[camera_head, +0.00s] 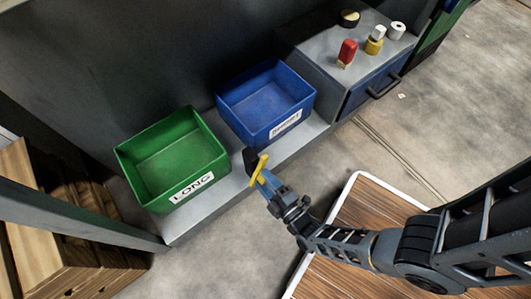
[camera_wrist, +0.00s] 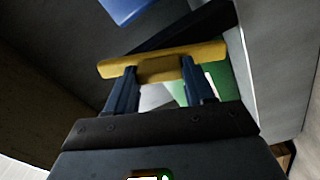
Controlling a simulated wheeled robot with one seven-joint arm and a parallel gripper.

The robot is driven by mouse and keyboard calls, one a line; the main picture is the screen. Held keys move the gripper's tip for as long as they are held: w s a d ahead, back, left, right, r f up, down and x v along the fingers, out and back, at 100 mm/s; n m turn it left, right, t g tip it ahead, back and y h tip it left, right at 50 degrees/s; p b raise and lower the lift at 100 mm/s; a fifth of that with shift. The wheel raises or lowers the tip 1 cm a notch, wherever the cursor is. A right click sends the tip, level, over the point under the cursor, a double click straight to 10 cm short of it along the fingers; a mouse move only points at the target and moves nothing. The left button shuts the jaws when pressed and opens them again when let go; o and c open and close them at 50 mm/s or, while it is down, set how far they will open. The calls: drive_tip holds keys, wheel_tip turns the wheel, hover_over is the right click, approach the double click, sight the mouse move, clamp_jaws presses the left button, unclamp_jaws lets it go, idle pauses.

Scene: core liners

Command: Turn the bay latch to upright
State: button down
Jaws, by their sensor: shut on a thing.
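The bay latch shows as a yellow handle (camera_head: 258,169) on a dark mount (camera_head: 250,159), at the front edge of the grey shelf below the blue bin. In the head view the handle runs aslant, its upper end leaning right. My gripper (camera_head: 264,175) is at the handle, its arm reaching in from the lower right. In the wrist view the yellow handle (camera_wrist: 162,62) lies nearly level across both fingertips, and my gripper (camera_wrist: 160,78) is shut on its middle part. The handle's pivot is hidden.
A green bin (camera_head: 172,158) labelled LONG and a blue bin (camera_head: 266,102) stand on the grey shelf (camera_head: 197,222). To the right is a blue drawer unit (camera_head: 372,88) topped by a red item (camera_head: 347,52) and several small objects. A wooden-topped surface (camera_head: 352,218) lies under my arm.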

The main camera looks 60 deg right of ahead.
drive_tip(key=shift+w+n+b, duration=0.15)
drive_tip(key=shift+n+b, duration=0.05)
drive_tip(key=shift+n, duration=0.9)
drive_tip(key=shift+w+n+b, duration=0.1)
drive_tip(key=shift+n+b, duration=0.1)
drive_tip(key=shift+n, duration=0.9)
drive_tip(key=shift+c, duration=2)
unclamp_jaws()
drive_tip(key=v, duration=0.8)
drive_tip(key=shift+p, duration=0.35)
